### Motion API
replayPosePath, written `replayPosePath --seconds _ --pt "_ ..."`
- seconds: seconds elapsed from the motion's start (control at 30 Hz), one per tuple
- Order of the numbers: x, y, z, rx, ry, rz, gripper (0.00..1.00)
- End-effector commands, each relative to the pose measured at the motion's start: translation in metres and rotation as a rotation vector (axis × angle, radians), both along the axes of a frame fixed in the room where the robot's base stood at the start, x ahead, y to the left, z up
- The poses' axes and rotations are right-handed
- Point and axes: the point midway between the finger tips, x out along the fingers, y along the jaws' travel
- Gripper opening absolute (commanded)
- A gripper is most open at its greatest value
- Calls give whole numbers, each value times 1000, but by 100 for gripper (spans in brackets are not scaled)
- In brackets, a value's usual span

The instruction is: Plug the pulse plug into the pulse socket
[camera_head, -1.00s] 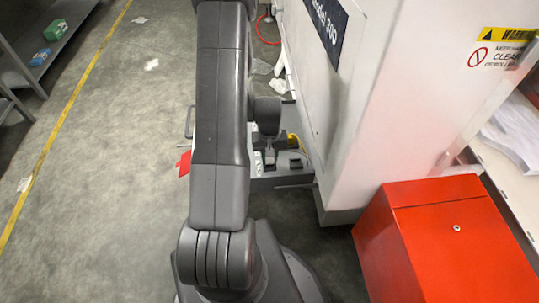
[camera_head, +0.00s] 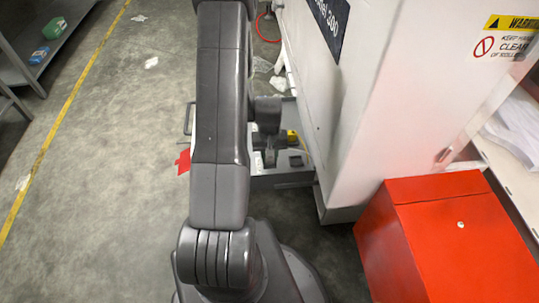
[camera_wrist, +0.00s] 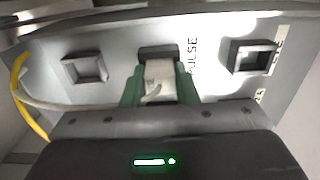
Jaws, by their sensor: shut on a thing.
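In the wrist view, my gripper (camera_wrist: 160,92) has its green fingers closed on the sides of the pale pulse plug (camera_wrist: 159,74). The plug's far end is at the dark-rimmed pulse socket (camera_wrist: 158,50), with the printed label PULSE just to the right. The plug covers most of the socket mouth, and I cannot tell how deep, if at all, it sits inside. In the head view, my arm hides much of the work area, and plug and socket are too small to make out.
Other square sockets flank the pulse socket, one left (camera_wrist: 85,68) and one right (camera_wrist: 252,57). A pale cable and a yellow cable (camera_wrist: 22,90) run at the left. In the head view, a white machine (camera_head: 400,70) and a red box (camera_head: 445,240) stand right; open floor lies left.

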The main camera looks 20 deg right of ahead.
Motion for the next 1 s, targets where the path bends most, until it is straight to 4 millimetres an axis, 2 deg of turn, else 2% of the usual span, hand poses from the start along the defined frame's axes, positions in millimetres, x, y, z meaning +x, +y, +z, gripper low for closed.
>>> replayPosePath --seconds 0.07,0.1,0.2,0.5,0.63,0.77,1.0 --pt "0 0 0 0 0 0 0" --pt "0 0 0 0 0 0 32" --pt "0 0 0 0 0 0 52" --pt "0 0 1 0 0 0 52" --pt "1 0 11 -1 -2 0 52" --pt "1 0 33 -2 -4 0 52" --pt "1 0 85 -2 -4 0 52"
